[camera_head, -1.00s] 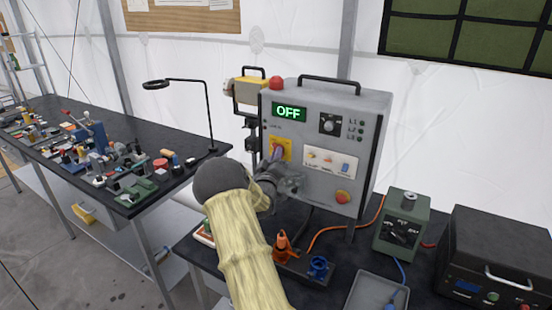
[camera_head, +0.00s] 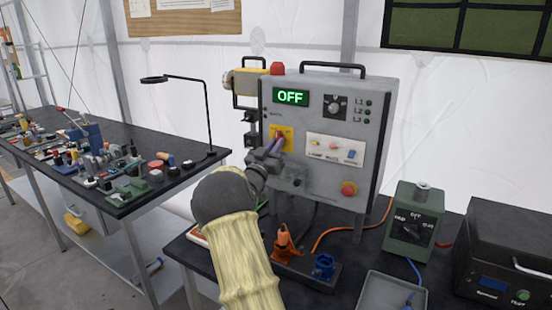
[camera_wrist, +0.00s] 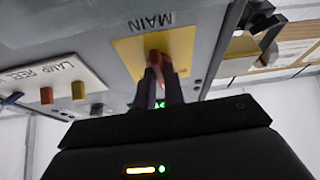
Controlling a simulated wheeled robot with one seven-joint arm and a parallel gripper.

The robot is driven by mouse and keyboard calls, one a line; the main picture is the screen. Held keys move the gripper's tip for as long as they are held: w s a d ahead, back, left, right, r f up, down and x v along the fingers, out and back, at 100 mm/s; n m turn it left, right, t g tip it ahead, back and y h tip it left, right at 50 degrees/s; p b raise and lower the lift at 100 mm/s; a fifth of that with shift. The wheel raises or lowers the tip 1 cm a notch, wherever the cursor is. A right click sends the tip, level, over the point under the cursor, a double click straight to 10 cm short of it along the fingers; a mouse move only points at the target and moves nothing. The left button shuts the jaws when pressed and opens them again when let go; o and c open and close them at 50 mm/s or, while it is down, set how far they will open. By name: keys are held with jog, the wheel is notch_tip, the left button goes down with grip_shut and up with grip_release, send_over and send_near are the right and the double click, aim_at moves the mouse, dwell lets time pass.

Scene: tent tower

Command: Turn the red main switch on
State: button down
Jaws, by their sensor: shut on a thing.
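The red main switch (camera_wrist: 155,57) sits on a yellow plate (camera_wrist: 180,50) marked MAIN, on the front of a grey control box (camera_head: 300,192). In the head view the yellow plate (camera_head: 287,132) is at the box's left side, under a green display (camera_head: 291,97) reading OFF. My gripper (camera_wrist: 157,72) is at the switch, its two fingers shut on the red handle. In the head view my gripper (camera_head: 276,146) covers most of the switch, so the handle's exact angle is hard to tell.
The box also carries a black dial (camera_head: 334,107), a white panel (camera_head: 335,149) of small switches and a red button (camera_head: 349,188). Orange (camera_head: 284,243) and blue (camera_head: 323,266) connectors stand below. A green meter (camera_head: 412,225) is at the right. A cluttered bench (camera_head: 120,205) lies left.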

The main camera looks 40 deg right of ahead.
jog(key=shift+w+a+m+g+b, duration=0.1)
jog(key=shift+m+g+b, duration=0.85)
jog(key=shift+m, duration=1.4)
jog(key=shift+w+m+g+b, duration=0.15)
jog(key=shift+m+g+b, duration=0.35)
jog(key=shift+m+g, duration=1.35)
jog(key=shift+w+a+m+g+b, duration=0.1)
jog(key=shift+m+g+b, duration=0.6)
jog(key=shift+m, duration=2.1)
jog(key=c, duration=1.5)
grip_release()
jog(key=shift+r, duration=0.1)
jog(key=v, duration=0.5)
jog(key=b+v, duration=0.1)
jog(key=v, duration=0.5)
jog(key=f+b+v, duration=0.1)
jog(key=v, duration=0.5)
